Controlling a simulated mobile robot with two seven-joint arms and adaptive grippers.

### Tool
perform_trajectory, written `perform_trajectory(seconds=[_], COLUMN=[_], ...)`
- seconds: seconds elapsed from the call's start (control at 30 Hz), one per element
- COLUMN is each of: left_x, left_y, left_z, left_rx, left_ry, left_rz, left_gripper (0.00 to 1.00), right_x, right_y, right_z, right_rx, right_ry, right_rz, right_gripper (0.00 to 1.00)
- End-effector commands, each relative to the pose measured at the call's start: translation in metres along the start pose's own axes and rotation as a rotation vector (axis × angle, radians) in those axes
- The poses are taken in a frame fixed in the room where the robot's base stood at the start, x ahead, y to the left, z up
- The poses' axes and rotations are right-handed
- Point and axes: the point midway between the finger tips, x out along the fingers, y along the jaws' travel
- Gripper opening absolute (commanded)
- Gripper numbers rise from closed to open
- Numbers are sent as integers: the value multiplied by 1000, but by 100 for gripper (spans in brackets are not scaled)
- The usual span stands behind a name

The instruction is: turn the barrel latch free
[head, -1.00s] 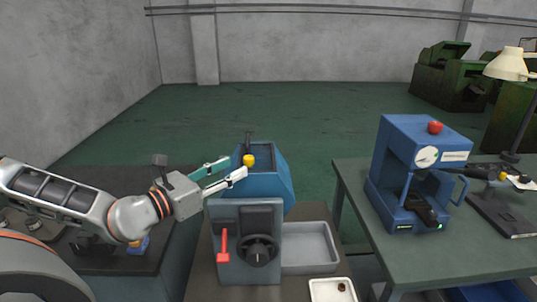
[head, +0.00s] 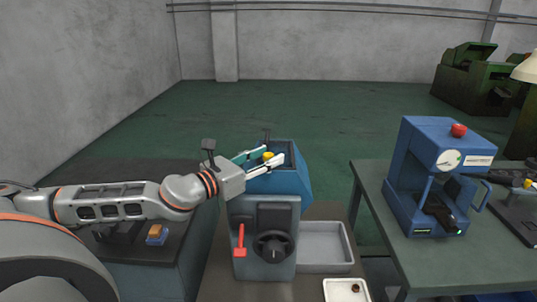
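A blue and grey heading machine (head: 290,187) stands at the centre, its hopper-like blue top behind a grey front panel. A yellow knob (head: 268,155) shows at its top, with a dark upright lever (head: 266,137) just behind. I cannot tell for sure which part is the barrel latch. My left gripper (head: 274,154) reaches in from the left over the blue top. Its two fingers are apart, with the yellow knob seen between their tips; I cannot tell whether they touch it. My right gripper is not in view.
The front panel has a red lever (head: 240,242) and a black handwheel (head: 272,245). A grey tray (head: 325,247) and a white dish (head: 345,290) lie to the right. A green table (head: 440,268) holds a blue press (head: 430,180) with a red knob. Open floor lies behind.

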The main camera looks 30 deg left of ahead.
Motion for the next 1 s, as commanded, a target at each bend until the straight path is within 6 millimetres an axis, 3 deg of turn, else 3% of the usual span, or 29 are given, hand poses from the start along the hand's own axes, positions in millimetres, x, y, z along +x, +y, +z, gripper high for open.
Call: perform_trajectory(seconds=[0.47, 0.6, 0.63, 1.0], left_x=[7, 7, 7, 7], left_y=[-2, -2, -2, -2], left_z=[0, 0, 0, 0], left_rx=[1, 1, 1, 0], left_ry=[0, 0, 1, -1], left_rz=[-3, -3, -3, 27], left_gripper=[37, 3, 0, 0], right_x=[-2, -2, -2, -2], right_y=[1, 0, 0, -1], right_z=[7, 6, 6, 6], right_rx=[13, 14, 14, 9], right_ry=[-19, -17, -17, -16], right_rz=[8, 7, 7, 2], right_gripper=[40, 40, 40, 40])
